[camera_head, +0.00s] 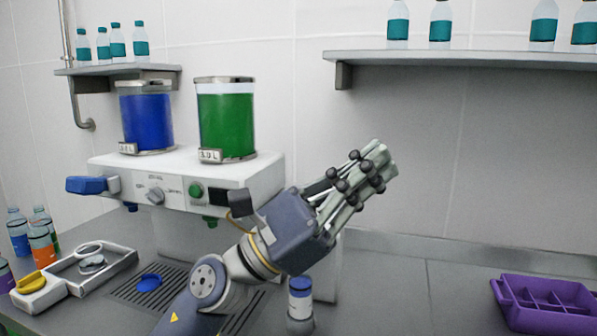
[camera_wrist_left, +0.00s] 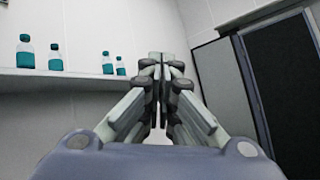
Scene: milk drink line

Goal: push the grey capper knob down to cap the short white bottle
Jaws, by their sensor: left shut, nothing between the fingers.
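My left gripper (camera_head: 378,165) is shut and empty, raised in front of the wall with its fingers pointing up and right. It also shows in the left wrist view (camera_wrist_left: 157,65), its fingers together. A short bottle with a white body and blue band (camera_head: 300,296) stands upright on the counter below my left gripper, at the machine's right end. A dark grey block-like part (camera_head: 241,203) shows beside my left wrist; I cannot tell whether it is the capper knob. My arm hides part of the machine's right side. My right gripper is not in view.
The white drink machine (camera_head: 265,180) carries a blue tank (camera_head: 147,120) and a green tank (camera_head: 226,125). A purple divided tray (camera_head: 545,304) is at the right. A shelf (camera_head: 460,58) with bottles is above. The counter between machine and tray is clear.

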